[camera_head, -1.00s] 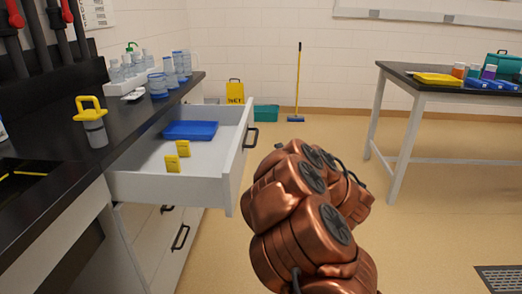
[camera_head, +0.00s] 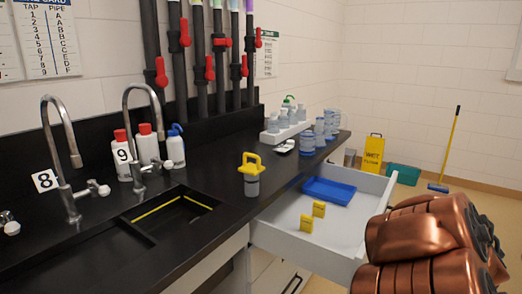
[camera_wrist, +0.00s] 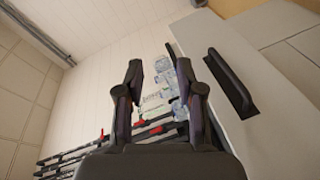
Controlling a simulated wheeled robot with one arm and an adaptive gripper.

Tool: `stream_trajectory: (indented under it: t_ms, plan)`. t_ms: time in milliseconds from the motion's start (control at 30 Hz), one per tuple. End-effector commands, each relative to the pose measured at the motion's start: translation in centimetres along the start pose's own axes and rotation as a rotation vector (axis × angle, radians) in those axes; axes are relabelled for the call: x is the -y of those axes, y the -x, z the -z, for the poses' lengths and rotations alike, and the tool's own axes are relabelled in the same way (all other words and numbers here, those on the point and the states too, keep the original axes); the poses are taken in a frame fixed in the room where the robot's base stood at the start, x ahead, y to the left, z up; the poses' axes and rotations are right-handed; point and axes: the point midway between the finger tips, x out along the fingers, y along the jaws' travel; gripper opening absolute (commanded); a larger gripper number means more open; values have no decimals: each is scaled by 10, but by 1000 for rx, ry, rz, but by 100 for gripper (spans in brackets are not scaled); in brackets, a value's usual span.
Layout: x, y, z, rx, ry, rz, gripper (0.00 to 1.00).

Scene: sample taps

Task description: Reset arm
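My copper-coloured arm (camera_head: 425,245) fills the lower right of the head view, in front of the open drawer. My gripper (camera_wrist: 158,85) shows in the wrist view with its two dark fingers apart and nothing between them. It is not visible in the head view. Beyond the fingers, the wrist view shows blurred clear bottles (camera_wrist: 165,80), dark pipes with red valve handles (camera_wrist: 150,132) and a drawer front with a dark handle (camera_wrist: 232,84).
The open white drawer (camera_head: 345,232) holds a blue tray (camera_head: 329,191) and two yellow tags (camera_head: 306,223). A yellow wet-floor sign (camera_head: 373,152) and green bin (camera_head: 404,173) stand behind.

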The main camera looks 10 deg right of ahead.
Motion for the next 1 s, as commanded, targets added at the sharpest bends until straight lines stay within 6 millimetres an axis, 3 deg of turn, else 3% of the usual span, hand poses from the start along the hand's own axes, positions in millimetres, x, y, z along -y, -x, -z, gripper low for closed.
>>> stream_trajectory:
  t_ms: [33,267,567,767,1000]
  plan:
    - [-14,7,9,35,-32,10,37]
    - [-22,44,19,229,-204,101,37]
    - [-4,118,45,466,-423,293,37]
    - [19,184,72,616,-538,470,37]
    - [44,286,108,798,-605,724,37]
